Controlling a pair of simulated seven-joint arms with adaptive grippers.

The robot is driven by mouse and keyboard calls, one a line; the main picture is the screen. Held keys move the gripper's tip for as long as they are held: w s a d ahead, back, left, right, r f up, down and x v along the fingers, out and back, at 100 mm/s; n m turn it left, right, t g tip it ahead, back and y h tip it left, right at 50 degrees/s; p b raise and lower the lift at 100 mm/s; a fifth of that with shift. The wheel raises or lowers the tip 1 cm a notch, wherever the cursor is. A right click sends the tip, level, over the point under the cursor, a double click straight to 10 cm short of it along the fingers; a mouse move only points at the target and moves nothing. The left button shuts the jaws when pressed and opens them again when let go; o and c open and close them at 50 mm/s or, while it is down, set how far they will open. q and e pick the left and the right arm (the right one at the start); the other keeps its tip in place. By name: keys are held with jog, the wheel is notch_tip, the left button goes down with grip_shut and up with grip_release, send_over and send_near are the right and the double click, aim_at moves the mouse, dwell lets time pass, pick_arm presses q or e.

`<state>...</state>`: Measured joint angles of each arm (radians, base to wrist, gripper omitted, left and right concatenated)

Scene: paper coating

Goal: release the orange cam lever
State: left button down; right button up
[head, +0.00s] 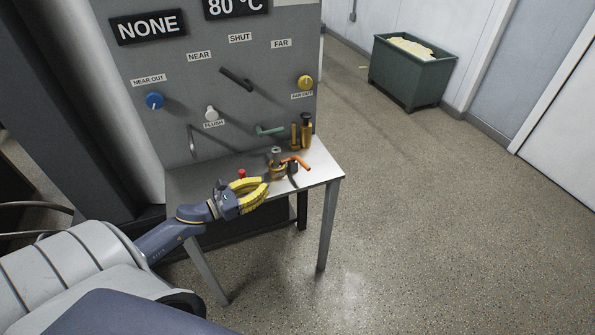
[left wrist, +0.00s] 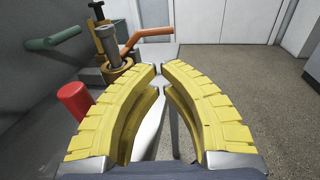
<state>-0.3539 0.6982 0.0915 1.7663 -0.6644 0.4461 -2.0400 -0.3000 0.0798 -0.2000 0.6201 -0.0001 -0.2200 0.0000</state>
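The orange cam lever (head: 299,161) sticks out to the right from a brass-and-dark clamp fitting (head: 277,170) on the small bench. It also shows in the left wrist view (left wrist: 148,36), beyond my fingertips, beside a grey upright cylinder (left wrist: 107,42). My left gripper (head: 268,182) has yellow fingers and is in front of the fitting, apart from the lever. In the left wrist view its fingertips (left wrist: 160,70) nearly meet, with nothing held between them. My right gripper is not in view.
A red button (head: 242,173) is close to my left fingers. A green lever (head: 270,130) and brass posts (head: 306,132) stand behind the fitting. The grey panel (head: 225,75) with knobs rises behind the bench (head: 331,174). Floor is free to the right; a green bin (head: 408,78) stands farther back.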

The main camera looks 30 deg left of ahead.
pick_arm(q)
jog(key=x, duration=1.3)
jog(key=shift+w+d, duration=0.15)
jog(key=shift+w, duration=0.1)
jog(key=shift+d+r, duration=0.1)
